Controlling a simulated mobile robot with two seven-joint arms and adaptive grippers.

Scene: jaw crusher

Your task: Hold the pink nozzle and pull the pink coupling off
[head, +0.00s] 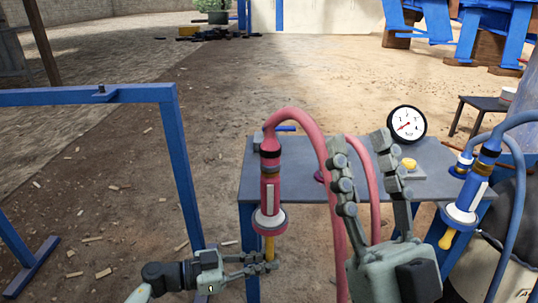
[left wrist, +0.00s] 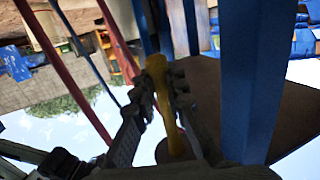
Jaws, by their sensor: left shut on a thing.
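The pink nozzle (head: 268,190) hangs upright at the table's left front, with a white collar and a yellow tip (head: 269,247) below. The pink coupling (head: 269,142) appears to be the section at its top, above a dark ring, where the pink hose (head: 298,115) joins. My left gripper (head: 270,262) is shut on the yellow tip. In the left wrist view the yellow tip (left wrist: 160,85) stands between the fingers. My right gripper (head: 358,140) is open, fingers up, right of the nozzle, in front of part of the hose.
The grey table (head: 258,185) carries a pressure gauge (head: 407,123) and a yellow button (head: 409,164). A blue nozzle (head: 468,190) with a blue hose hangs at the right. A blue frame (head: 180,150) stands at the left. Open ground lies beyond the table.

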